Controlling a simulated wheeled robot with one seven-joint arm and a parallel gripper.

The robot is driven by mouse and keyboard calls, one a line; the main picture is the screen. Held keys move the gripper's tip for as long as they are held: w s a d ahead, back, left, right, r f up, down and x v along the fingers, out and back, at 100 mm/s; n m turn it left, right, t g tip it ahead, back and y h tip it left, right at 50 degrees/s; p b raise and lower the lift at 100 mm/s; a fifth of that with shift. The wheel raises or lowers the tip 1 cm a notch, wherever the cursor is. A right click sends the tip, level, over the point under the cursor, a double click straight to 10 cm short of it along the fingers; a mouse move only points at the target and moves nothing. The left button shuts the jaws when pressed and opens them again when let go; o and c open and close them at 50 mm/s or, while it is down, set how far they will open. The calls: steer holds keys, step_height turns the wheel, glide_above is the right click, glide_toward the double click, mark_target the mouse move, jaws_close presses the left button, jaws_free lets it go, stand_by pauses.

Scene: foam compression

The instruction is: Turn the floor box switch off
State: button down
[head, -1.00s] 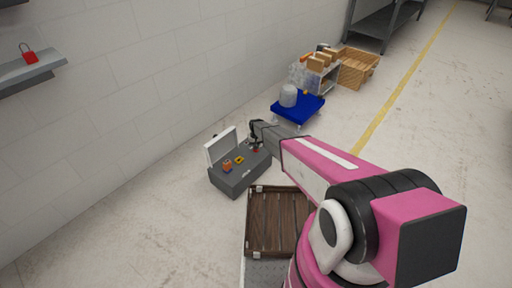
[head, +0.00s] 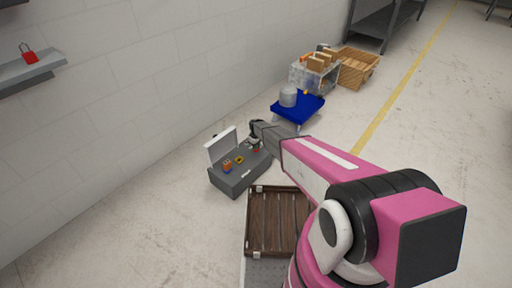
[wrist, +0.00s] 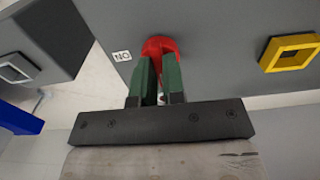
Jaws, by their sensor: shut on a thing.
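The grey floor box (head: 238,177) stands on the floor near the wall, with a raised pale lid (head: 221,147) at its left. My gripper (wrist: 158,60) is over the far right end of the box. In the wrist view its two green fingers are shut on a red switch knob (wrist: 160,44) on the grey top. The fingers hide part of the knob. A small white label (wrist: 121,56) beside the knob shows "ON" upside down in this view. A yellow square frame (wrist: 290,52) lies to the right, apart from the fingers.
An orange piece (head: 227,167) is on the box's near end. A brown slatted crate (head: 279,220) is in front of the box. A blue platform (head: 298,108) with a grey cylinder (head: 288,96) stands beyond. Clear floor lies to the right.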

stand_by(0.5)
steer(key=c, duration=1.2)
jaws_free()
steer(key=shift+r, duration=0.15)
step_height(320, 180, up, 10)
steer(key=shift+r, duration=0.25)
steer(key=shift+s, duration=0.1)
steer(key=s+d+r+m, duration=0.3)
steer(key=s+d+r, duration=0.5)
steer(key=s, duration=0.3)
steer(key=s+d+r+m, duration=0.4)
steer(key=s+d+r, duration=0.4)
steer(key=s+r, duration=0.2)
steer(key=s+d+r+m, duration=0.3)
steer(key=s+d+r, duration=0.4)
steer(key=s+r, duration=0.3)
steer(key=s, duration=0.3)
steer(key=shift+d, duration=0.4)
